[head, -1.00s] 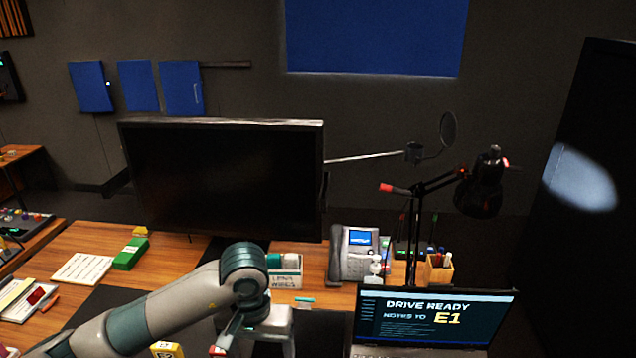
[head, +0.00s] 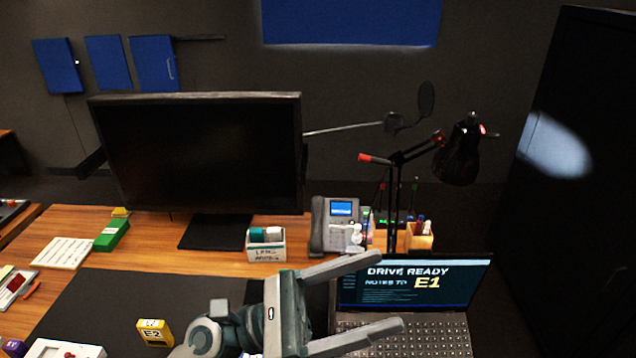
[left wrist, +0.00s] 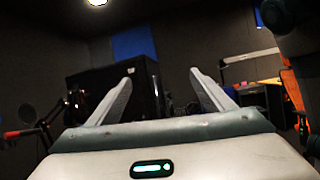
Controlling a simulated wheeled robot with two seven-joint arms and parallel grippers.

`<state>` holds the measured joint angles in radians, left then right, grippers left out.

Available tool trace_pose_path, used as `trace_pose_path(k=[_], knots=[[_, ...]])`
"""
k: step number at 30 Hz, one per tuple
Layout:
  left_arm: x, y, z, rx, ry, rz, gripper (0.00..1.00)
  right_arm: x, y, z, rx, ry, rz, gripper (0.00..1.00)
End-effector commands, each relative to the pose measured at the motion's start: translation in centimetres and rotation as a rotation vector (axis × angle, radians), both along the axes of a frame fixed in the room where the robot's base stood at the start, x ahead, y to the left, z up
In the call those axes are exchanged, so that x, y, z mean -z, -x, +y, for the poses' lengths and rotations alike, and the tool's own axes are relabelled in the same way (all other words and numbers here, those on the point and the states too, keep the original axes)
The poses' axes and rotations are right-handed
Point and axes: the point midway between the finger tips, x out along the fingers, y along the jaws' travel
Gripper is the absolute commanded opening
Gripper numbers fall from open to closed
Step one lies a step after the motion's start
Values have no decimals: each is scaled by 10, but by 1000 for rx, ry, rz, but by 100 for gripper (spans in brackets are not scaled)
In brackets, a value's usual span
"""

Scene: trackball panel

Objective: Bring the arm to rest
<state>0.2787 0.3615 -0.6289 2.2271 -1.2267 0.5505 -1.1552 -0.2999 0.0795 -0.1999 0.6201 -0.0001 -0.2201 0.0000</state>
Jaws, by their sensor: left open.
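My left gripper (head: 385,298) reaches in from the bottom of the head view. Its two grey fingers point right and stand wide apart with nothing between them. They overlap the laptop (head: 405,335) in the picture; I cannot tell how far above it they are. In the left wrist view the same gripper (left wrist: 158,85) shows both fingers spread, with only the dark room beyond. My right gripper is not in view.
A large monitor (head: 200,150) stands at the back of the wooden desk (head: 175,262). A phone (head: 335,225), a label-fronted holder (head: 266,250), a desk lamp (head: 458,155) and a pen box (head: 419,240) stand behind the laptop. A yellow E2 block (head: 154,332) lies at the front left.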

Motion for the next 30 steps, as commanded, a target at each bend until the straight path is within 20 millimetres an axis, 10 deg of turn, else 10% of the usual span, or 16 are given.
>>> trace_pose_path(k=[8, 17, 23, 30], knots=[[-16, -74, 87, -171, 502, 673, 75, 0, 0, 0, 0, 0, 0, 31], [86, -120, 201, -349, 1066, 1376, 75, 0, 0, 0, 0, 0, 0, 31], [194, -96, 257, -498, 1458, 1794, 75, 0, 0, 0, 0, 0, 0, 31], [311, -11, 289, -734, 1906, 2180, 75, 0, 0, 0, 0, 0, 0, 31]])
